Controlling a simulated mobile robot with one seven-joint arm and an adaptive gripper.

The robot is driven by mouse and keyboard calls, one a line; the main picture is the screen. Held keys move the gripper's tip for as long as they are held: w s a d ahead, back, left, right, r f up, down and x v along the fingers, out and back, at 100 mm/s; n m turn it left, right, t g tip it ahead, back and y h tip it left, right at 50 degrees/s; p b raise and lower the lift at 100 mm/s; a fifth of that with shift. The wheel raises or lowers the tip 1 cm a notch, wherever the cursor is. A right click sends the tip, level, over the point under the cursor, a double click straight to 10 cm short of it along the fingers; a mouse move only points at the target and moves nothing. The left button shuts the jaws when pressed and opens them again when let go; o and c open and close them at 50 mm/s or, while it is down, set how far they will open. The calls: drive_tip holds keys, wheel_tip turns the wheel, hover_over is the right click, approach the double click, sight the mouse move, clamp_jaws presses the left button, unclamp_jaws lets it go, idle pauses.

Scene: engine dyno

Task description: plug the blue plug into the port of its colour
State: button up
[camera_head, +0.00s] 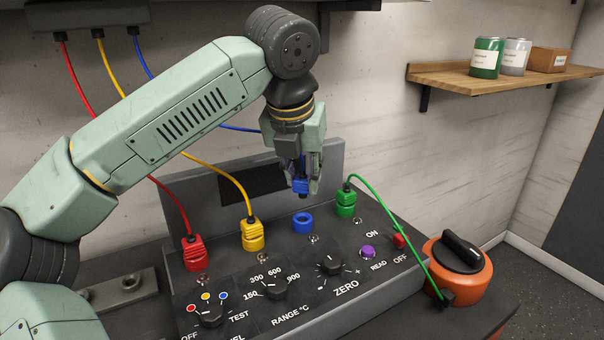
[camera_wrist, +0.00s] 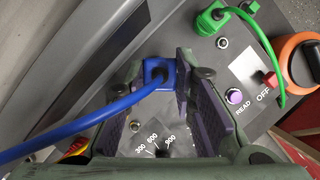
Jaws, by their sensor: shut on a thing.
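The blue plug (camera_head: 301,186) is between the fingers of my gripper (camera_head: 299,184), held in the air above the panel. In the wrist view the blue plug (camera_wrist: 160,73) sits between the purple-padded fingertips of my gripper (camera_wrist: 158,80), with its blue cable (camera_wrist: 75,125) running off to the left. The blue ring port (camera_head: 302,222) is on the panel top, below and apart from the plug in the head view. It is empty. In the wrist view the blue port is hidden.
A red plug (camera_head: 195,252), a yellow plug (camera_head: 252,234) and a green plug (camera_head: 346,203) sit in ports beside the blue one. The green cable (camera_head: 402,225) arcs to an orange canister (camera_head: 458,266). Knobs, including the zero knob (camera_head: 329,264), stand at the front.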

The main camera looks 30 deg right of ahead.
sight(300, 193)
drive_tip(key=shift+f, duration=0.15)
drive_tip(key=shift+f+b, duration=1.55)
drive_tip(key=shift+f, duration=0.2)
drive_tip(key=shift+f+b, duration=0.8)
drive_tip(key=shift+f, duration=0.2)
drive_tip(key=o, duration=1)
drive_tip(key=shift+r, duration=0.1)
drive_tip(key=shift+r+p, duration=2.75)
drive_tip(key=shift+r, duration=0.95)
